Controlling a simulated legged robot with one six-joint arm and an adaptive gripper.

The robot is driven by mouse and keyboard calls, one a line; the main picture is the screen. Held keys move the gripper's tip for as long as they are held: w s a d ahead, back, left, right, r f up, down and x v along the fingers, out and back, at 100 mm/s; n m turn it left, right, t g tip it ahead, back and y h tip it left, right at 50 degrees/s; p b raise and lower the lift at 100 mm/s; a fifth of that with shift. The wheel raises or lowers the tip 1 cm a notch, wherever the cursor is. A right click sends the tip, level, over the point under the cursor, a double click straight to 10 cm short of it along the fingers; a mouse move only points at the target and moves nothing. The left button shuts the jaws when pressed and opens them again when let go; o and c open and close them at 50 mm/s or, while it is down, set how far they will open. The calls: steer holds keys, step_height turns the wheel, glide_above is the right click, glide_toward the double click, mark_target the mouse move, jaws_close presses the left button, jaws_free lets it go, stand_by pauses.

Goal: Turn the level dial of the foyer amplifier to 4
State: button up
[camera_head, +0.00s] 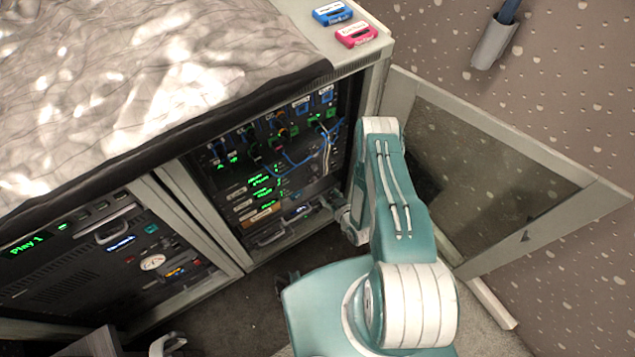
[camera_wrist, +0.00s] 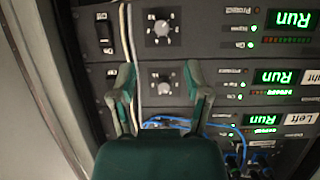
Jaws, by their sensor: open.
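The wrist view is upside down and shows stacked amplifier panels. A level dial (camera_wrist: 162,28) with a ring of white marks sits on the upper panel. A second dial (camera_wrist: 163,77) sits on the middle panel. My gripper (camera_wrist: 162,84) is open, its two fingertips on either side of the second dial; contact cannot be told. No foyer label is readable, so I cannot tell which dial is the foyer one. Pointer settings are too small to read. In the head view my gripper (camera_head: 331,205) is small, at the lower right of the open rack (camera_head: 217,212).
Rocker switches (camera_wrist: 104,33) and a pale cable (camera_wrist: 127,40) lie left of the dials. Green Run displays (camera_wrist: 287,18) are at right; blue cables (camera_wrist: 222,128) hang near the gripper. An open mesh door (camera_head: 490,175) stands right of my arm. Blue (camera_head: 332,13) and pink (camera_head: 357,35) labelled items lie on top.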

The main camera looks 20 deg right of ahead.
mark_target(316, 182)
steer(key=x, duration=0.8)
steer(key=shift+a+f, duration=0.1)
steer(key=shift+a, duration=0.1)
steer(key=shift+w+f, duration=0.1)
steer(key=shift+w, duration=0.1)
steer(key=shift+d, duration=0.1)
jaws_close()
